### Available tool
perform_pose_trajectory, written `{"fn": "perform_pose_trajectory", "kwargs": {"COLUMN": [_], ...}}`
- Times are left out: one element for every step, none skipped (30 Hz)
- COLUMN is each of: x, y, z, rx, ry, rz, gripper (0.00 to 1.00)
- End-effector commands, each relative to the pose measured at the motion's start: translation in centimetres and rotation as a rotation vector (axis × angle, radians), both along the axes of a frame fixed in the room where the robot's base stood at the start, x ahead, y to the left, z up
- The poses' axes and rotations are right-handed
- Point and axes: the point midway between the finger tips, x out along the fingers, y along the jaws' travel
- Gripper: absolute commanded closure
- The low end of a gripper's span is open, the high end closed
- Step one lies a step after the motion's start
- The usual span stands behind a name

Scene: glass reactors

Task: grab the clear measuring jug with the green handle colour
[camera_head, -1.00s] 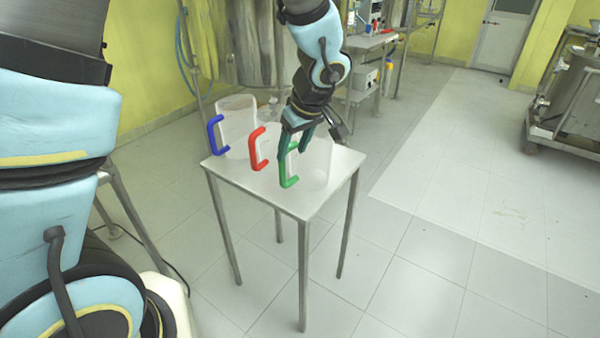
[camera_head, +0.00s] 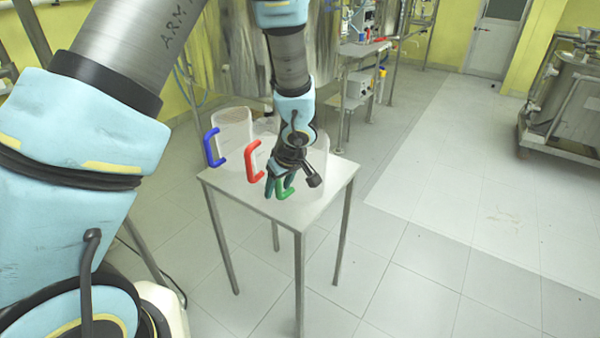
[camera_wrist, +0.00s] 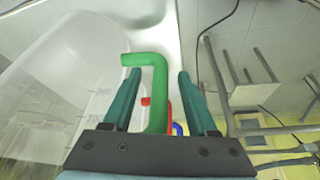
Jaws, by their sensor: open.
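The clear measuring jug (camera_wrist: 55,80) with the green handle (camera_wrist: 156,92) stands on the small table. In the wrist view its handle lies between the two open fingers of my gripper (camera_wrist: 156,90), with a gap on each side. The jug body fills the left of that view. In the head view my gripper (camera_head: 281,186) is low over the table at the green handle (camera_head: 288,189), pointing down. My wrist and fingers hide much of that handle and part of the jug.
A jug with a red handle (camera_head: 252,161) and one with a blue handle (camera_head: 212,148) stand close by to the left on the same metal table (camera_head: 232,184). Open floor lies to the right. A steel vessel on a wheeled frame (camera_head: 575,105) stands far right.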

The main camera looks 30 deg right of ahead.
Motion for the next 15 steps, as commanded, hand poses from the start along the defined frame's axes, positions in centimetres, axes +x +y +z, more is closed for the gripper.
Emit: {"fn": "perform_pose_trajectory", "kwargs": {"x": [0.03, 0.03, 0.03, 0.03, 0.02, 0.02, 0.02, 0.03, 0.03, 0.03, 0.03, 0.03, 0.02, 0.02, 0.02], "y": [-0.02, -0.01, -0.02, -0.02, -0.02, -0.02, -0.01, 0.0, 0.0, 0.0, 0.0, 0.0, 0.0, 0.0, 0.0], "z": [-0.06, -0.06, -0.06, -0.06, -0.05, -0.05, -0.05, -0.04, -0.03, -0.03, -0.03, -0.03, -0.03, -0.02, -0.02], "rx": [0.0, -0.001, -0.001, -0.001, -0.001, -0.001, 0.0, 0.0, 0.0, 0.0, 0.0, 0.0, 0.0, 0.0, 0.0], "ry": [0.0, 0.0, 0.0, 0.0, 0.0, 0.0, 0.0, 0.0, 0.0, 0.0, 0.0, 0.0, 0.0, 0.0, 0.0], "rz": [0.0, 0.001, 0.001, 0.001, 0.001, 0.001, 0.001, 0.001, 0.0, 0.0, 0.0, 0.0, 0.0, 0.0, 0.0], "gripper": [0.42, 0.42, 0.42, 0.42, 0.42, 0.42, 0.45, 0.48, 0.53, 0.56, 0.6, 0.64, 0.68, 0.71, 0.76]}}
